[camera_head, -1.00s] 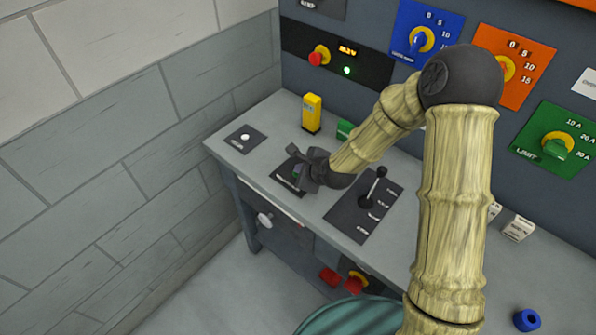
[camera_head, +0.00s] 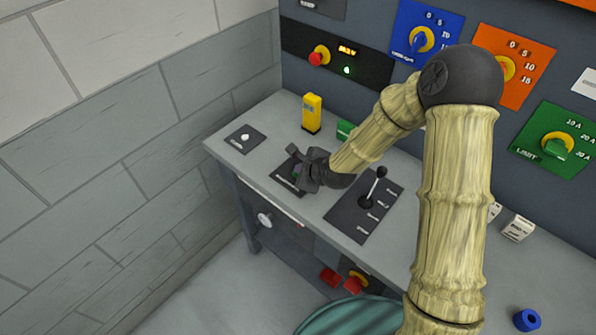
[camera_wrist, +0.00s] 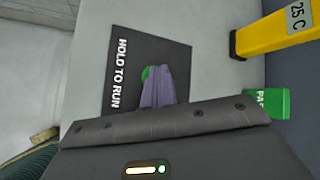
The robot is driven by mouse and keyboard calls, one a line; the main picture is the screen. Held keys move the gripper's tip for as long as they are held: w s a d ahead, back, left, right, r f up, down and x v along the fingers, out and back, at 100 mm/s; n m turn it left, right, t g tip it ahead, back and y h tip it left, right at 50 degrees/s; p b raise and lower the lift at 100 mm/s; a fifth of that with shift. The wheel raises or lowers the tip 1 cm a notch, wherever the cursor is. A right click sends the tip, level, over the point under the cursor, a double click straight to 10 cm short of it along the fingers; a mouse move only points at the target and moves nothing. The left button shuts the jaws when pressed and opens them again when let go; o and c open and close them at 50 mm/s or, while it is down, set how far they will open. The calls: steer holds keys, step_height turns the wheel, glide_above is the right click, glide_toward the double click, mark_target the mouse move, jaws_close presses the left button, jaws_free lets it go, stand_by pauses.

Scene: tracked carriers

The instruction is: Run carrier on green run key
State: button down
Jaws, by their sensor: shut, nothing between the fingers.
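The green run key (camera_wrist: 146,73) is a small green button on a dark plate (camera_wrist: 165,55) lettered HOLD TO RUN, in the wrist view. My gripper (camera_wrist: 157,88) is shut and empty, with its fingertips over the key and hiding most of it. Whether the key is pressed down I cannot tell. In the head view my gripper (camera_head: 301,171) is at the same dark plate (camera_head: 283,181) on the grey desk. No carrier can be made out.
A lever on a dark plate (camera_head: 345,218) stands right of my gripper. A yellow block (camera_head: 312,114) and a green block (camera_head: 345,130) stand behind it. The back panel has a lit display (camera_head: 348,51) and several knobs.

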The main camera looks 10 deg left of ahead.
steer(key=shift+r, duration=0.1)
stand_by(0.5)
steer(key=shift+r+p, duration=0.75)
steer(key=shift+r, duration=0.05)
steer(key=shift+r+p, duration=2.1)
steer(key=shift+r, duration=0.5)
steer(key=shift+w+f, duration=0.1)
